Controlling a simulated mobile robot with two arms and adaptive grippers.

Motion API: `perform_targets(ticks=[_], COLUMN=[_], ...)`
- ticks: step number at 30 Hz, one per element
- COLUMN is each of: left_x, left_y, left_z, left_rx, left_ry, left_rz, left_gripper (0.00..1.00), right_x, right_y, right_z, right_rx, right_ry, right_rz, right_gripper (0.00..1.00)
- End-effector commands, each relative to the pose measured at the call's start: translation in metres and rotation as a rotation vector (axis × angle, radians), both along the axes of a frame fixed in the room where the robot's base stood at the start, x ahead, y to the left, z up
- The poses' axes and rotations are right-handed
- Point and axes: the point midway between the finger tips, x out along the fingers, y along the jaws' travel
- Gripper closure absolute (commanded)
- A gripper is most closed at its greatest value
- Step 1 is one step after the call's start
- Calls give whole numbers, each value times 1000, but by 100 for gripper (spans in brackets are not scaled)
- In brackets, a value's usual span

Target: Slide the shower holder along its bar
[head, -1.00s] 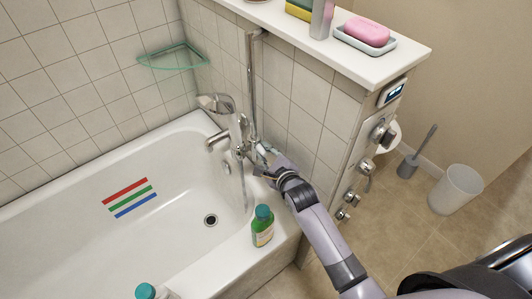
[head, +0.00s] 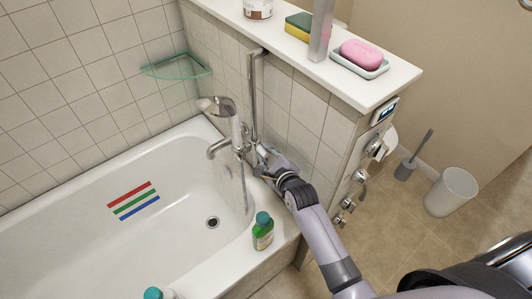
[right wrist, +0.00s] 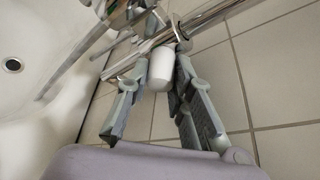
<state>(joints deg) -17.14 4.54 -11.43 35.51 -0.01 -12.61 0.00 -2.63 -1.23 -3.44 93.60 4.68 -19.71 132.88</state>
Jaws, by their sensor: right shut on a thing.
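The chrome bar (head: 254,100) stands upright against the tiled side wall above the tub's corner. The shower holder (head: 240,149) is low on this bar with the hand shower (head: 217,106) in it, its head tilted to the left. My right gripper (head: 262,160) is at the holder's right side. In the right wrist view my right gripper's fingers (right wrist: 160,72) are closed around a white knob (right wrist: 162,68) of the holder, beside the bar (right wrist: 205,32). The fingertips are partly hidden behind the knob and chrome parts. My left gripper is not in view.
The spout (head: 219,148) is just left of the holder and a hose (head: 243,188) hangs into the tub (head: 80,240). A green bottle (head: 263,232) stands on the rim near my forearm. A glass shelf (head: 178,67) is at the corner.

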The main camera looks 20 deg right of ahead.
Motion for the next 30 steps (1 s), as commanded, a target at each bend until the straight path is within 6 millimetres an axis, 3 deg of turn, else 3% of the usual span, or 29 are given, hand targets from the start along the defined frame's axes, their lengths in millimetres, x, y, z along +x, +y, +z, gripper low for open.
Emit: perform_targets(ticks=[1,12,18,30], left_x=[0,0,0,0], left_y=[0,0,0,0], left_z=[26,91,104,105], left_rx=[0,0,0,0], left_ry=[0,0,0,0], left_rz=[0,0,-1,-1], left_gripper=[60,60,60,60], right_x=[6,7,7,7], right_y=[0,-1,-1,-1], right_z=[39,102,115,116], right_rx=[6,4,3,2], right_ry=[-35,-37,-36,-37], right_rz=[-4,-4,-4,-3], right_gripper=[100,100,100,100])
